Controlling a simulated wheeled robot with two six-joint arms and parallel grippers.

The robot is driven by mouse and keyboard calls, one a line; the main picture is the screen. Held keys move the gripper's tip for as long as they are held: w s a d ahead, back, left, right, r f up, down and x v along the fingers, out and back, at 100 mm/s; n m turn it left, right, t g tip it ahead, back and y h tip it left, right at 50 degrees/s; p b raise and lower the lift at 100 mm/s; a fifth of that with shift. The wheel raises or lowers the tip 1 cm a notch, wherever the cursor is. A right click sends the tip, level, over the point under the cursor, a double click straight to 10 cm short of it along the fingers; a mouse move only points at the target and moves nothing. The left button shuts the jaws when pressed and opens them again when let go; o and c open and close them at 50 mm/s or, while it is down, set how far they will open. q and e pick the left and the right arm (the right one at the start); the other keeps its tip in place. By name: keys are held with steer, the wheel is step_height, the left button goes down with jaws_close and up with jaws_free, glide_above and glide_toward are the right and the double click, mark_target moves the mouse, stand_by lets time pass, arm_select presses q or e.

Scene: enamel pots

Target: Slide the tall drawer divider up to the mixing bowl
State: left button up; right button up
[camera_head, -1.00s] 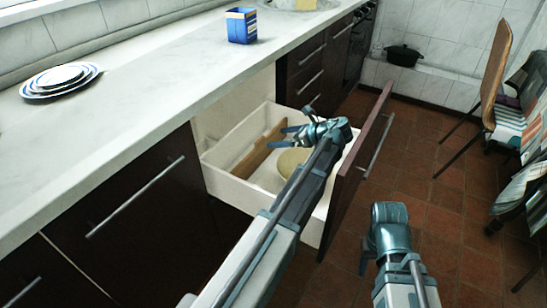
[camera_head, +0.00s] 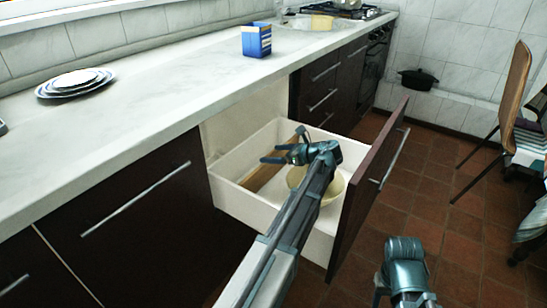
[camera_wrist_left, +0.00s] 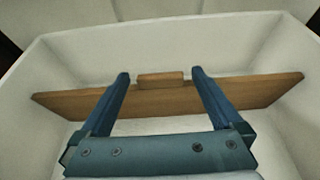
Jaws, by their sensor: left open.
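The tall drawer divider (camera_head: 260,179) is a long wooden board standing across the open white drawer. In the left wrist view the board (camera_wrist_left: 70,102) spans nearly the drawer's width, with a raised tab (camera_wrist_left: 160,80) at its middle. My left gripper (camera_head: 283,147) is open above the divider, its fingers either side of the tab; contact is not clear. The mixing bowl (camera_head: 334,190), pale yellow, stands in the drawer toward its front, partly hidden behind my left arm. My right arm shows at the lower right, but its gripper fingers do not.
The drawer (camera_head: 232,199) is pulled out from under the pale counter (camera_head: 150,98), its dark front (camera_head: 372,185) to the right. A blue box (camera_head: 256,42) and stacked plates (camera_head: 75,82) stand on the counter. A chair (camera_head: 515,80) is at the far right.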

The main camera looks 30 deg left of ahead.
arm_select(q)
steer(key=shift+a+f, duration=0.1)
steer(key=shift+a, duration=0.15)
jaws_close()
stand_by(0.4)
